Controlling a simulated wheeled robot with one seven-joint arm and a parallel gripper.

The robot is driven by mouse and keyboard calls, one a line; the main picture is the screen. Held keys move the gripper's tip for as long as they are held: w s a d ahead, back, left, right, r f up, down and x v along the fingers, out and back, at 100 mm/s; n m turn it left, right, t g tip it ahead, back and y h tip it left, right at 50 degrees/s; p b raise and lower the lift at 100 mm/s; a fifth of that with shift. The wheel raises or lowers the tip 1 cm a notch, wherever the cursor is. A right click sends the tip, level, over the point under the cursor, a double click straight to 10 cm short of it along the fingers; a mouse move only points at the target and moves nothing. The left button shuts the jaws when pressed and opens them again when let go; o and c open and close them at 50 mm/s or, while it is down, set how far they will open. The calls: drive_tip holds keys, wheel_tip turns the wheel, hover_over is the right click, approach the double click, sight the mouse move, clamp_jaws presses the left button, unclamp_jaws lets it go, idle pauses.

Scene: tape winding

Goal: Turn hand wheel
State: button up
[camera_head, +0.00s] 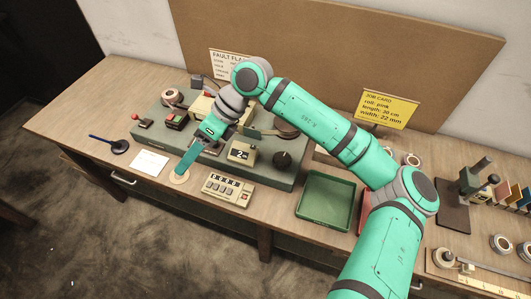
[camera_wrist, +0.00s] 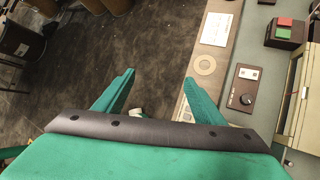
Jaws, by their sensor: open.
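My gripper (camera_head: 181,172) is at the front edge of the grey-green winding machine (camera_head: 260,178), pointing down. In the wrist view my gripper (camera_wrist: 160,85) shows two teal fingers spread apart with nothing between them. A dark round knob or wheel (camera_head: 283,160) stands at the machine's front right, apart from my gripper; I cannot tell if it is the hand wheel. A small dark knob (camera_wrist: 243,98) on a panel shows in the wrist view. My arm hides part of the machine's middle.
A beige disc (camera_wrist: 204,65) lies by my fingers on the bench. A counter box (camera_head: 228,190) stands right of my gripper, a green tray (camera_head: 325,202) farther right. A board (camera_head: 330,45) stands behind.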

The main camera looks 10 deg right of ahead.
drive_tip(key=w+d+f+m+h, duration=0.15)
drive_tip(key=d+h, duration=0.25)
drive_tip(key=d, duration=0.6)
drive_tip(key=h, duration=0.4)
approach(282, 158)
drive_tip(key=shift+m+t, duration=0.4)
drive_tip(key=shift+m, duration=0.05)
drive_tip(key=f, duration=0.8)
drive_tip(key=shift+s+a+f, duration=0.1)
drive_tip(key=shift+s, duration=0.25)
drive_tip(key=c, duration=1.1)
drive_tip(key=shift+o, duration=0.2)
drive_tip(key=shift+m, duration=0.3)
